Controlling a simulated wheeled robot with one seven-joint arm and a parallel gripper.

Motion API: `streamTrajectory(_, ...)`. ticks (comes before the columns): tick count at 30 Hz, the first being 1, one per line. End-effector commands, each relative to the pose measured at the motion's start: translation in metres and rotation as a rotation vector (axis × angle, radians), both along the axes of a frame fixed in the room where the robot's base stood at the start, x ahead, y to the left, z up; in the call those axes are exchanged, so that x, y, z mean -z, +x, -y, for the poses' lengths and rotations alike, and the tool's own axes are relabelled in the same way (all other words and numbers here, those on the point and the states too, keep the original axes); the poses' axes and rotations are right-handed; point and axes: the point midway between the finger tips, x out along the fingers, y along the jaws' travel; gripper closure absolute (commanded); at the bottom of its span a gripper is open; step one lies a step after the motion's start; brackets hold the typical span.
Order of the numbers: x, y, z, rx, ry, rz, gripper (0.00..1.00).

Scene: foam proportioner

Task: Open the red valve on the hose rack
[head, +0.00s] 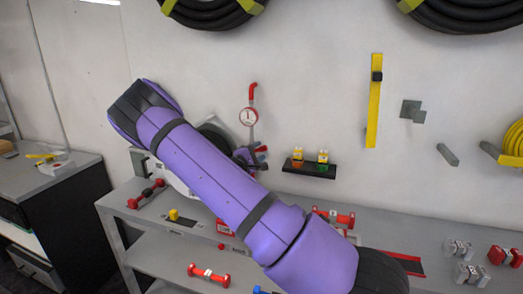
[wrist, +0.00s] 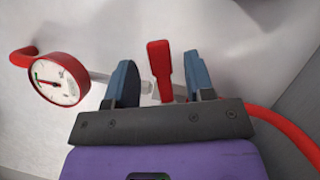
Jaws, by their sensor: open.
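The red valve handle (wrist: 160,62) stands up between the two fingers of my gripper (wrist: 160,82) in the wrist view. The gripper is open, with a gap visible on each side of the handle. Left of it is a round red-rimmed gauge (wrist: 60,80) on a metal pipe. In the head view the gauge (head: 248,117) hangs on the wall below a red pipe end. My gripper (head: 250,158) is just below the gauge there, and a bit of the red handle (head: 262,150) shows. My purple arm hides much of the hose rack.
A red hose (wrist: 290,130) runs to the right of my gripper. A small black shelf (head: 308,171) with two little bottles is right of the valve. A grey bench (head: 150,225) with red dumbbell-shaped parts stands below. Coiled black hoses (head: 470,12) hang above.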

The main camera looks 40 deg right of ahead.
Motion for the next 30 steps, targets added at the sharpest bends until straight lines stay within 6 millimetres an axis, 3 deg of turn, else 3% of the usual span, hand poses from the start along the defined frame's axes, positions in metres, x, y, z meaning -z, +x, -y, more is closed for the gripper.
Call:
streamTrajectory(6,-0.003,0.004,0.021,-0.001,0.000,-0.001,0.51)
streamTrajectory(17,-0.004,0.004,0.026,0.000,0.000,0.000,0.51)
streamTrajectory(24,-0.003,0.004,0.025,0.000,0.000,0.000,1.00)
streamTrajectory(30,-0.004,0.005,0.025,-0.001,-0.002,-0.005,1.00)
